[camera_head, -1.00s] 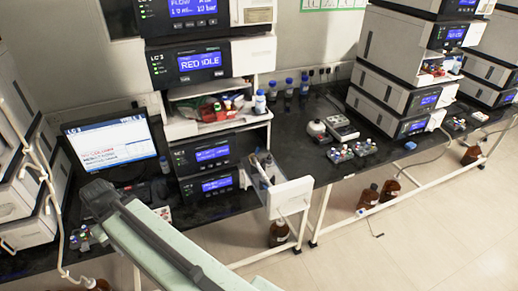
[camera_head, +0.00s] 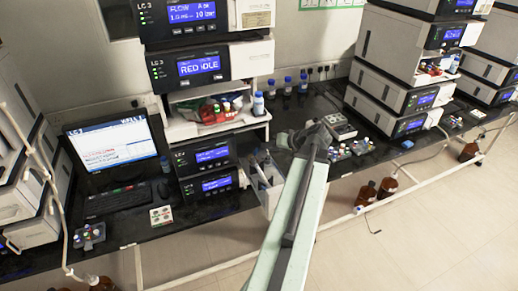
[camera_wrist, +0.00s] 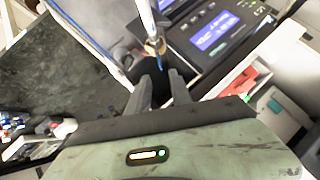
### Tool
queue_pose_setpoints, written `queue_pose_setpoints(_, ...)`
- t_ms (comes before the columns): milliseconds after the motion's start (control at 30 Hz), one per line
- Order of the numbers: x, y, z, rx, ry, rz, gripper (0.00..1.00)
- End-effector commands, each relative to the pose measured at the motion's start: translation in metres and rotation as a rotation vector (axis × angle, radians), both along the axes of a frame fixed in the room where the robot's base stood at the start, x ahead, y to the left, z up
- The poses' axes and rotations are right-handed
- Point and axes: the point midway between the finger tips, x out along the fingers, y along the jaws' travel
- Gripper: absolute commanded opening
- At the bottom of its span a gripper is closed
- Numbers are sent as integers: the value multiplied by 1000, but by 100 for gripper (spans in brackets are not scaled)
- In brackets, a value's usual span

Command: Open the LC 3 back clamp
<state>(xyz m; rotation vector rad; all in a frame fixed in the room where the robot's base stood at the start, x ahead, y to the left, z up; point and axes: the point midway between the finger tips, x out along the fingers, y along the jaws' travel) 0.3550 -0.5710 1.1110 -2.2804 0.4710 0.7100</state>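The LC 3 stack (camera_head: 200,65) stands left of centre in the head view, its labelled screens lit. A white pull-out compartment (camera_head: 268,193) extends from its lower right side, its front partly hidden behind my arm. My gripper (camera_head: 305,135) is above and to the right of this compartment. In the wrist view my gripper (camera_wrist: 160,78) has its two dark fingers apart, with nothing seen held. A slim pale column (camera_wrist: 147,18) with a brass-coloured piece (camera_wrist: 155,46) at its end shows just beyond the fingertips. I cannot tell which clamp is the back one, or its state.
Blue-capped bottles (camera_head: 288,85) stand behind my gripper. Another instrument stack (camera_head: 400,90) is at right. Brown bottles (camera_head: 366,192) stand on the floor below.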

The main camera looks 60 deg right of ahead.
Motion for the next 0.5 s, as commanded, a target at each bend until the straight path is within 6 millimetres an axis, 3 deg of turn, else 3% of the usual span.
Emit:
queue_pose_setpoints(267, 13, -2, -14, 1, 1, 2, 26)
queue_pose_setpoints(500, 48, -8, -43, 1, 1, 2, 26)
